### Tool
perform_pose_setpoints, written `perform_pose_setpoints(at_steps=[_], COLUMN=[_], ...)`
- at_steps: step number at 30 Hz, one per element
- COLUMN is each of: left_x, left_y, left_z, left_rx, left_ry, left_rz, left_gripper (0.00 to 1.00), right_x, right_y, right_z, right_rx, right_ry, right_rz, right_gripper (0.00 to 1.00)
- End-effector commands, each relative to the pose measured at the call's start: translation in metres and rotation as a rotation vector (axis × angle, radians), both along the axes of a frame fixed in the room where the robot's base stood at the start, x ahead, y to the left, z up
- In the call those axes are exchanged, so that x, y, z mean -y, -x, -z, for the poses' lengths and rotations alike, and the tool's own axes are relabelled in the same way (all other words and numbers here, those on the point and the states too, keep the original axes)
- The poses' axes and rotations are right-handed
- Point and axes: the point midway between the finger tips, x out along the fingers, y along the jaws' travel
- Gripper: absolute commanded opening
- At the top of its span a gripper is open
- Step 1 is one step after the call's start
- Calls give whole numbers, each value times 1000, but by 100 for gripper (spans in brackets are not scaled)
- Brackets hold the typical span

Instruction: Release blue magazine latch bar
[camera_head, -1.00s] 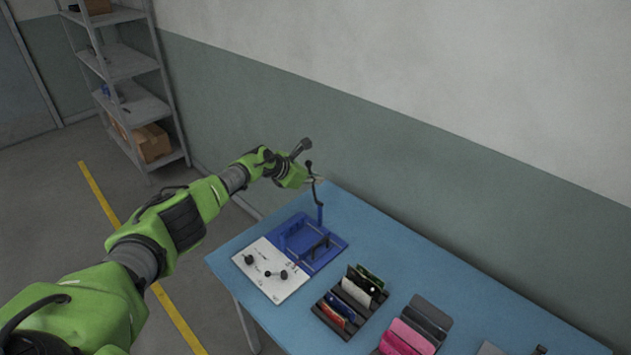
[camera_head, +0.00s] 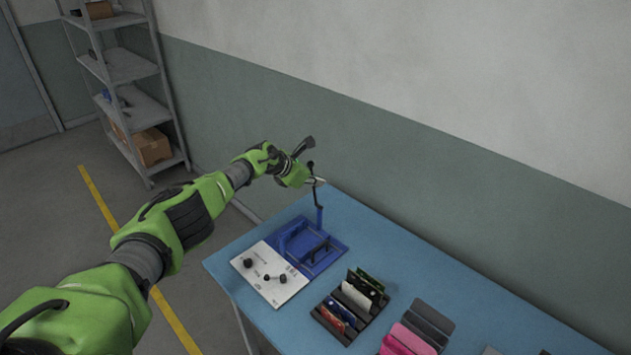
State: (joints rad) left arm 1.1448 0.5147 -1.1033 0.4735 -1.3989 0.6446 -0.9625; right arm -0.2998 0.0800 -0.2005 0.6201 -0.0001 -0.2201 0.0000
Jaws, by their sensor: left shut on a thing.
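A blue fixture (camera_head: 322,262) stands on the blue table, with a dark bar lying in it and a thin upright blue post at its far corner. My left gripper (camera_head: 316,181) is over the far left end of the table, above the post. It is shut on a thin dark piece, which I take to be the latch bar (camera_head: 317,197); it rises from the post's top. The jaws are small here and partly hidden by the wrist. My right gripper is not in view.
A white panel (camera_head: 270,287) with black knobs adjoins the fixture. A black rack (camera_head: 326,322) of coloured cards and a holder with pink and dark pieces (camera_head: 402,343) stand to the right. The blue table (camera_head: 440,275) is clear behind them, towards the wall.

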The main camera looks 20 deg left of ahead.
Motion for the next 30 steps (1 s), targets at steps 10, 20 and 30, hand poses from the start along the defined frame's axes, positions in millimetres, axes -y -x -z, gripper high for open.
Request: perform_pose_setpoints(at_steps=[10, 20, 30], left_x=[4, 4, 4], left_y=[3, 3, 2], left_z=[9, 9, 8], left_rx=[-22, -25, -28], left_ry=[-8, -9, -9], left_rz=[10, 11, 10], left_gripper=[0, 0, 23], right_x=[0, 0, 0], right_y=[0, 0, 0], right_z=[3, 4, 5], right_rx=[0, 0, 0], right_ry=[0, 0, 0], right_rz=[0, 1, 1], right_gripper=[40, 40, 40])
